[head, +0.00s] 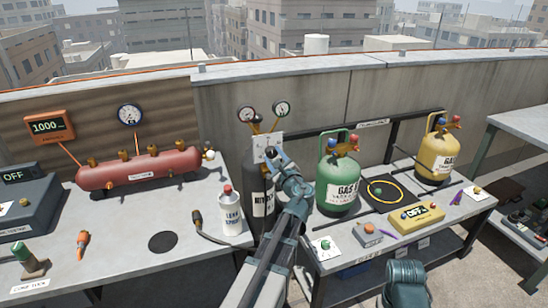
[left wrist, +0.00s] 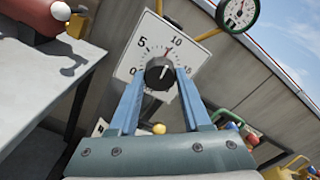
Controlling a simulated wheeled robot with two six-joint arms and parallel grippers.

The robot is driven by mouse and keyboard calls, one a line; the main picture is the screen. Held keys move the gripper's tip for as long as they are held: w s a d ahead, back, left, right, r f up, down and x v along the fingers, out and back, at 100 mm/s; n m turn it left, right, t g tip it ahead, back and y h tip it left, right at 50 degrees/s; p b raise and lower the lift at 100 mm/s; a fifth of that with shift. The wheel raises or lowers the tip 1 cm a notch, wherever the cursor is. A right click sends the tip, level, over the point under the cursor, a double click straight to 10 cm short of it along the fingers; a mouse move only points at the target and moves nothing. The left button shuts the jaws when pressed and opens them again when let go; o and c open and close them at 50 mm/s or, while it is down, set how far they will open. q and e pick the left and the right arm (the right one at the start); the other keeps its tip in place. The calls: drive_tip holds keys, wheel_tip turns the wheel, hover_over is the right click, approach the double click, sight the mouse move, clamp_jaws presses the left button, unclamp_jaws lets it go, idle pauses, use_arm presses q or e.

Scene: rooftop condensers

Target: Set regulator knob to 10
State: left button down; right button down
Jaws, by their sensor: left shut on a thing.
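The regulator knob (left wrist: 160,73) is a round black knob on a white dial plate marked 0, 5, 10 and more. A short red mark shows on the plate between 5 and 10. The knob's exact setting is hard to read. My left gripper (left wrist: 160,80) has a blue finger on each side of the knob and is shut on it. In the head view the left gripper (head: 272,154) is at the white plate (head: 266,141) above the dark nitrogen cylinder (head: 260,190), hiding the knob. My right gripper is not in view.
Two gauges (head: 282,109) stand above the plate. A leak spray can (head: 229,212) stands left of the cylinder, near the red tank (head: 140,170). A green gas cylinder (head: 338,185) and a yellow one (head: 440,150) stand on the right bench. A wall runs behind.

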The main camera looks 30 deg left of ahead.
use_arm(q)
drive_tip(key=shift+m, duration=0.6)
drive_tip(key=shift+c, duration=1.8)
unclamp_jaws()
drive_tip(key=v, duration=1.4)
drive_tip(key=shift+a, duration=0.1)
